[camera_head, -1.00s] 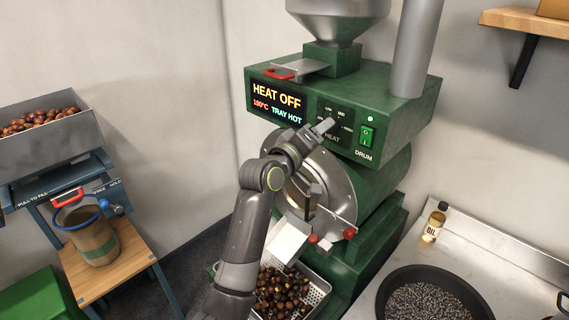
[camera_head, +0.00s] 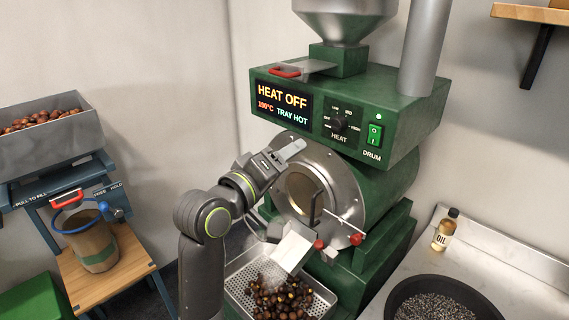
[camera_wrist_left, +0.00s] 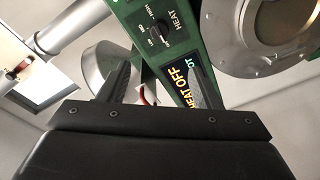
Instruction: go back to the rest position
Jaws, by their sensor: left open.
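My left gripper (camera_head: 284,157) is in front of the green roaster (camera_head: 405,115), left of its round drum front. It is apart from the heat knob (camera_head: 339,124) and holds nothing. In the left wrist view its two open fingers (camera_wrist_left: 158,88) show with a gap between them, and the heat knob (camera_wrist_left: 153,35) lies beyond. The roaster display (camera_head: 282,103) reads HEAT OFF, 190°C, TRAY HOT. My right gripper is in neither view.
A perforated tray (camera_head: 236,290) with roasted chestnuts sits below the drum chute (camera_head: 293,250). A bag (camera_head: 95,246) stands on a wooden shelf at left, under a chestnut hopper (camera_head: 90,130). An oil bottle (camera_head: 445,232) and dark pan (camera_head: 400,295) are on the right counter.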

